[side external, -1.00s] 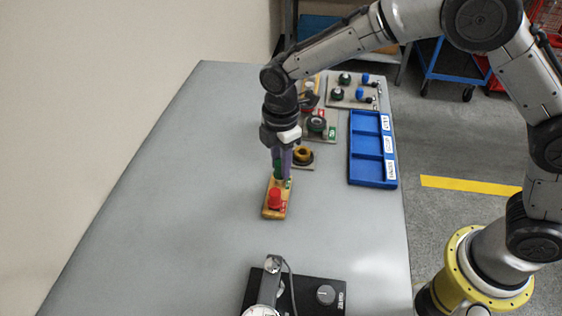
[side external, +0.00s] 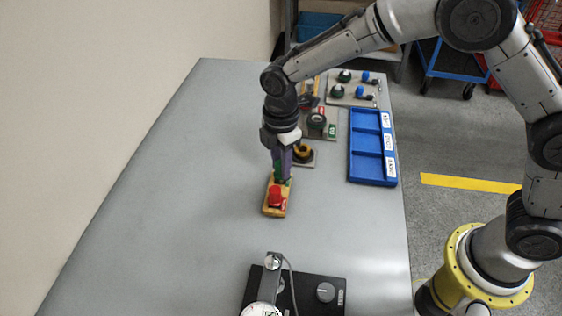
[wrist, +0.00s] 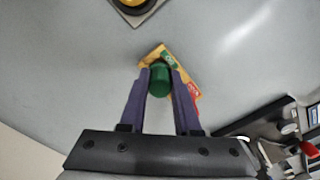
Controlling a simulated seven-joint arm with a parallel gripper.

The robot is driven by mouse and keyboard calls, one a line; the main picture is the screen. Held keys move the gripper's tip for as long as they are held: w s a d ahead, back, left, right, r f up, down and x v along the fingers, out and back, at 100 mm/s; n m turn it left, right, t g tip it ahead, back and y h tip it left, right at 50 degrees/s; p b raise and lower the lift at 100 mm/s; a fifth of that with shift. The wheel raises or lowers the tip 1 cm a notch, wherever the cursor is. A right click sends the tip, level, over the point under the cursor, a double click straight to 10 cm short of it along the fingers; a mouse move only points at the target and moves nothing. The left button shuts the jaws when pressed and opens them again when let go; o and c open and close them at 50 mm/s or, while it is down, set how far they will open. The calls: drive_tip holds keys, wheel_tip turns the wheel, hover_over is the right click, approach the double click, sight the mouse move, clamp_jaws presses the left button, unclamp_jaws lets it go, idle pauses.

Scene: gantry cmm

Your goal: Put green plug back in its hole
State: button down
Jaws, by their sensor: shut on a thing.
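The green plug (wrist: 160,80) is between the two purple fingers of my gripper (wrist: 160,77) in the wrist view. My gripper (side external: 282,178) is shut on it, at the far end of a wooden block (side external: 274,211) in the side view. The block also shows behind the plug in the wrist view (wrist: 154,54), with green and red labels.
A yellow ring on a plate (side external: 303,153) lies just beyond the block. A blue tray (side external: 352,165) and a plate with green and blue knobs (side external: 345,98) lie at the right and back. A black device (side external: 325,291) stands in front. The table's left side is clear.

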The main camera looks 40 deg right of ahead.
drive_tip(key=shift+f, duration=0.45)
idle(0.4)
drive_tip(key=c, duration=0.5)
unclamp_jaws()
drive_tip(key=shift+c, duration=0.2)
drive_tip(key=o, duration=0.4)
drive_tip(key=shift+r, duration=3.55)
